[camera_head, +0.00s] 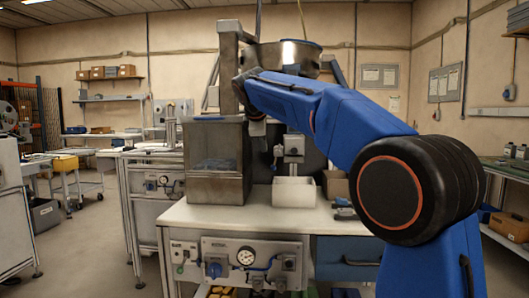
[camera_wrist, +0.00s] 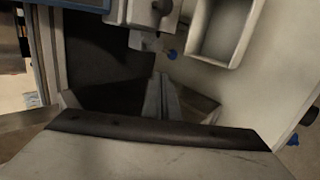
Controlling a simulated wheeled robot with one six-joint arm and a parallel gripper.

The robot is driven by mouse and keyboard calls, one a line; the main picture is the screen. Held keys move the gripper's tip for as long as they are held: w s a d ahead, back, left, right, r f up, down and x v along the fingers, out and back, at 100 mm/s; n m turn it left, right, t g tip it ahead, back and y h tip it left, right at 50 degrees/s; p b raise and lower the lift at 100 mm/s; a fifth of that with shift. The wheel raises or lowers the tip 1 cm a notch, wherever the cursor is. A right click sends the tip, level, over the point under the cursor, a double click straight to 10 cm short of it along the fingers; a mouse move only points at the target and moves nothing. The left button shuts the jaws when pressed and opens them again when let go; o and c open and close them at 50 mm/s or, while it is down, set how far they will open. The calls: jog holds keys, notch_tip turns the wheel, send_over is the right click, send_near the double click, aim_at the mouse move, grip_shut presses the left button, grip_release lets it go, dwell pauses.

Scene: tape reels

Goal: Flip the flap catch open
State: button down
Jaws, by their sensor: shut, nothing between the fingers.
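My gripper (camera_wrist: 161,82) is shut and empty in the wrist view, its two narrow fingers together over a dark area. In the head view my blue arm reaches across the bench and the fingers cannot be made out. I cannot pick out the flap catch with certainty. A small grey fixture (camera_head: 293,148) with a protruding handle stands above the white bin in the head view. In the wrist view a grey block with a round knob (camera_wrist: 160,8) lies beyond my fingertips, apart from them. Whether a flap there is open or closed is not clear.
A white open bin (camera_head: 294,192) stands on the workbench (camera_head: 240,217); it also shows in the wrist view (camera_wrist: 200,48). A gauge panel (camera_head: 215,247) is on the bench front. The bench top's front strip is clear.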

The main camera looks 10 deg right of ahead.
jog(key=v, duration=1.2)
jog(key=shift+s+r, duration=0.15)
jog(key=shift+r, duration=0.05)
jog(key=s+d+f+m+g+y, duration=0.1)
jog(key=s+d+f+m, duration=0.3)
jog(key=s+f, duration=0.55)
jog(key=s+d+f+m+g+y, duration=0.1)
jog(key=s+d+f+m, duration=0.1)
jog(key=s+d+f, duration=0.55)
jog(key=s+d+f+m+g+y, duration=0.1)
jog(key=s+f+m, duration=0.7)
jog(key=s+f, duration=1.8)
notch_tip(320, 180, down, 3)
jog(key=shift+s+f+m, duration=0.2)
jog(key=shift+f+m, duration=0.05)
jog(key=shift+m, duration=0.15)
jog(key=shift+d, duration=0.1)
